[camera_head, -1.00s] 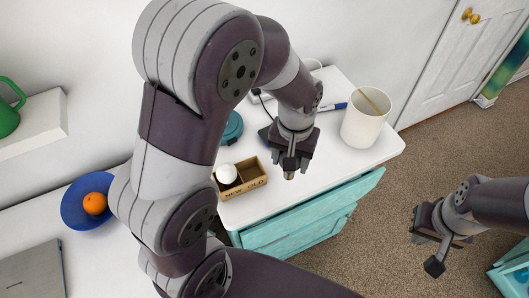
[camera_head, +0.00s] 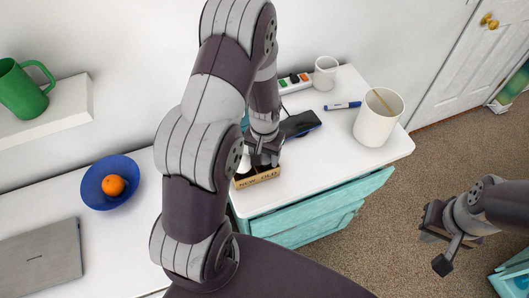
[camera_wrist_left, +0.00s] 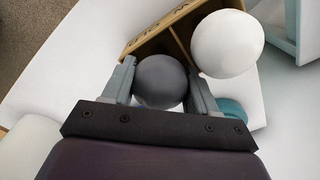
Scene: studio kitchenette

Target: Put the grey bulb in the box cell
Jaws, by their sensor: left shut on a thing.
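The grey bulb (camera_wrist_left: 161,82) is between the fingers of my left gripper (camera_wrist_left: 160,88), which is shut on it. In the head view my left gripper (camera_head: 265,158) points down at the small cardboard box (camera_head: 258,179), marked NEW and OLD. The box wall also shows in the wrist view (camera_wrist_left: 150,35), and the grey bulb is over or in the cell on its OLD side; its exact height is unclear. A white bulb (camera_wrist_left: 227,43) sits in the other cell, across the divider. My right gripper (camera_head: 434,250) is empty, its fingers apart, away from the counter.
A dark phone (camera_head: 302,124), a blue marker (camera_head: 342,105), a white cup (camera_head: 379,118) with a stick and a power strip (camera_head: 295,82) are behind and right of the box. A blue bowl (camera_head: 96,190) with an orange (camera_head: 113,185) and a laptop (camera_head: 42,262) are left.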

